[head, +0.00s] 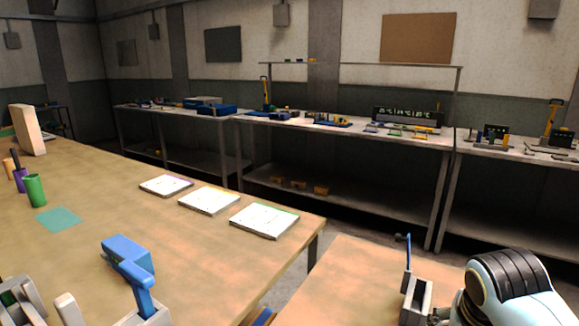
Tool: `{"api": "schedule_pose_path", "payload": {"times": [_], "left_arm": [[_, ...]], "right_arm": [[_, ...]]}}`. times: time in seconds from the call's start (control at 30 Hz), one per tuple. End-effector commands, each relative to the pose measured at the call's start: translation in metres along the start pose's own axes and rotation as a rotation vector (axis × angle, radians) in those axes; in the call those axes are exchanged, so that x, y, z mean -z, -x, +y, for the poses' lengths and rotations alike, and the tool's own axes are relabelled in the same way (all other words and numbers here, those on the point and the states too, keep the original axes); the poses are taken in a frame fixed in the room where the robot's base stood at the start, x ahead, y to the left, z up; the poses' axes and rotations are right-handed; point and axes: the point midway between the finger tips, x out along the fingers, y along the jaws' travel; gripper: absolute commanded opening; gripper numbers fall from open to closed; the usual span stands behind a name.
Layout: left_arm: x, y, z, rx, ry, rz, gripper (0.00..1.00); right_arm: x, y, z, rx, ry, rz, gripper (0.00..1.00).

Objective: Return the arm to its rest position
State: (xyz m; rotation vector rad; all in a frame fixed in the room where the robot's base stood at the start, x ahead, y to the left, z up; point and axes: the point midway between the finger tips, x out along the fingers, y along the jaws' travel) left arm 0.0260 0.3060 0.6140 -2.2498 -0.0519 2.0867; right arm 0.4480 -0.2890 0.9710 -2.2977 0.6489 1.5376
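Part of my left gripper (46,306) shows at the bottom left corner as grey finger parts, cut off by the frame. Nothing is visible held in it, but its fingertips are not clear enough to tell open from shut. A light blue and black link of my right arm shows at the bottom right over the nearer right table. A blue-handled hand press (128,255) on a grey base stands on the wooden table (230,270), to the right of my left gripper.
Three white plates (264,220) lie near the table's far right edge. Green (34,190) and purple (20,180) cylinders stand left, near a teal sheet (58,220). Loaded benches line the wall.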

Motion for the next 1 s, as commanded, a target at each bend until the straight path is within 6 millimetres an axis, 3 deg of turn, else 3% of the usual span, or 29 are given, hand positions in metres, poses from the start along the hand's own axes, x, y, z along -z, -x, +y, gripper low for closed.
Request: {"api": "schedule_pose_path", "payload": {"times": [0.03, 0.1, 0.47, 0.77, 1.0], "left_arm": [[0.014, 0.000, 0.000, 0.000, 0.001, 0.020, 0.00], [0.023, 0.000, -0.001, 0.001, 0.001, 0.036, 0.00], [0.024, 0.000, -0.001, 0.001, 0.001, 0.035, 0.00], [0.010, 0.000, 0.000, 0.000, 0.000, 0.015, 0.00], [0.012, 0.000, 0.000, 0.000, 0.001, 0.017, 0.00]], "right_arm": [[0.000, 0.000, 0.000, 0.000, 0.000, 0.000, 0.76], [-0.008, 0.003, 0.006, 0.002, 0.024, -0.003, 0.76], [-0.051, 0.029, 0.036, 0.024, 0.171, -0.018, 0.76], [-0.099, 0.072, 0.067, 0.062, 0.366, -0.031, 0.76], [-0.133, 0.113, 0.087, 0.099, 0.523, -0.041, 0.76]]}}
